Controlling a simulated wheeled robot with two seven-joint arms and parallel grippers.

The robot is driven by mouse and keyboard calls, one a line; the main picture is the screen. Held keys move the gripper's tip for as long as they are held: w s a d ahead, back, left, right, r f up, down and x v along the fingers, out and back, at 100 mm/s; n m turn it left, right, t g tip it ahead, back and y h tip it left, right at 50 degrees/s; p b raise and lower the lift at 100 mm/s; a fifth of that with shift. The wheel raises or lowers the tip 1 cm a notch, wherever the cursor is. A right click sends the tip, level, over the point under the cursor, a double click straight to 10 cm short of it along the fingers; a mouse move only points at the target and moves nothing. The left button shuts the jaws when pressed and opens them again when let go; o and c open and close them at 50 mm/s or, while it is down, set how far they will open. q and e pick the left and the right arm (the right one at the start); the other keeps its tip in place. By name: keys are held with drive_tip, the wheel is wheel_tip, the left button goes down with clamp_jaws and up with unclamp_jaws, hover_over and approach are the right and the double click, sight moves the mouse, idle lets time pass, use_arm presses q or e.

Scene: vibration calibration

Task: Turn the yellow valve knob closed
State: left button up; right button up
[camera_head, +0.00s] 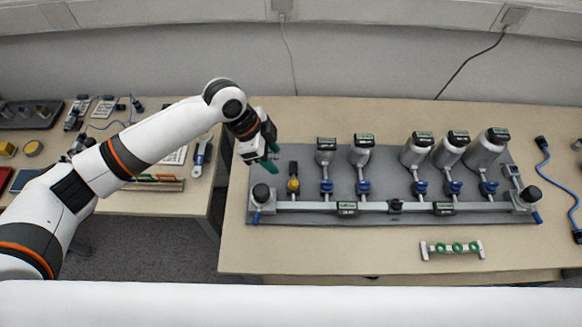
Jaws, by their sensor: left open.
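The yellow valve knob (293,185) sits near the left end of the grey manifold board (390,213) on the right table, below a small dark fitting. My left gripper (268,161) reaches in from the left and hangs above the board's upper left corner. It is open, with green fingers pointing down. It appears apart from the knob, up and to the left of it in the picture, with nothing seen between the fingers. The knob's exact turn angle is too small to tell. My right gripper is not in view.
Several blue-handled valves (420,188) and grey canisters (417,152) stand along the board to the right. A small rack with green rings (452,249) lies in front. A blue cable (544,170) lies at right.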

sight(293, 182)
use_arm(q)
drive_tip(key=x, duration=1.1)
drive_tip(key=shift+s+d+f+p, duration=0.15)
drive_tip(key=shift+f+p, duration=0.2)
drive_tip(key=shift+p, duration=0.05)
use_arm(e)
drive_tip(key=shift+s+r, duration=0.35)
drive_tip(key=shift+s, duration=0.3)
